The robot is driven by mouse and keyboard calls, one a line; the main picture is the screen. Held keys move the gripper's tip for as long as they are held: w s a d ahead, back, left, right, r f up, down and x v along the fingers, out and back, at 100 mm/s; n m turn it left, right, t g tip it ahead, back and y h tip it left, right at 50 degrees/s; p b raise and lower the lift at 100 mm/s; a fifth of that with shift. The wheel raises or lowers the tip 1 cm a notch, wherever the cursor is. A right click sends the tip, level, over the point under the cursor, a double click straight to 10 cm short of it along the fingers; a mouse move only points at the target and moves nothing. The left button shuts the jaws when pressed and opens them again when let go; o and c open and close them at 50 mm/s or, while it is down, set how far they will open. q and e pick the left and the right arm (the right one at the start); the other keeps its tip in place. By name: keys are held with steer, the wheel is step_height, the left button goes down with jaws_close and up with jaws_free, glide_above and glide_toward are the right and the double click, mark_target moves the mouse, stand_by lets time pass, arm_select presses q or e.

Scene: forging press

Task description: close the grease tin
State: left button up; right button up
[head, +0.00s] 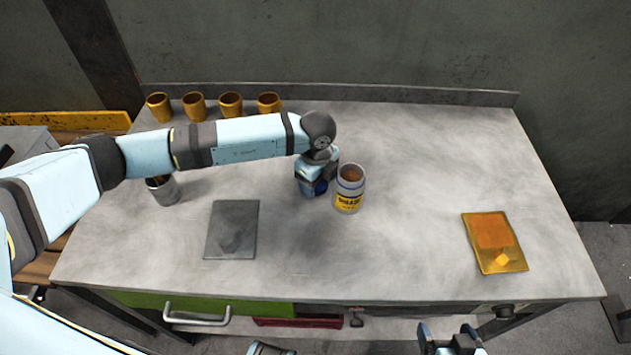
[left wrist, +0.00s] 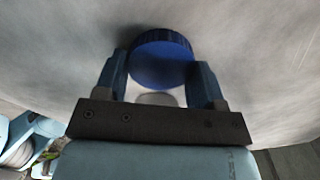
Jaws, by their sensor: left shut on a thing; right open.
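The grease tin (head: 349,190) stands upright and open on the bench, a grey can with a yellow label and brown contents at its mouth. My left gripper (head: 318,188) is just left of the tin, pointing down, and mostly hidden under its own wrist. It is shut on a blue round lid with a ribbed edge, which shows between the fingers in the left wrist view (left wrist: 162,58). A bit of the blue lid (head: 321,187) also shows in the head view. The lid is off the tin. My right gripper (head: 449,338) is open and empty at the bottom edge, before the bench.
A grey plate with a knob (head: 220,217) lies left of centre, a yellow plate with a knob (head: 481,250) at right. A dark-filled cup (head: 167,194) stands under my left arm. Several orange cups (head: 231,104) line the back. The bench between tin and yellow plate is clear.

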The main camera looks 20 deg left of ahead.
arm_select(q)
steer(key=shift+r, duration=0.5)
step_height(320, 180, up, 19)
arm_select(e)
steer(key=shift+o, duration=0.2)
steer(key=shift+a, duration=0.1)
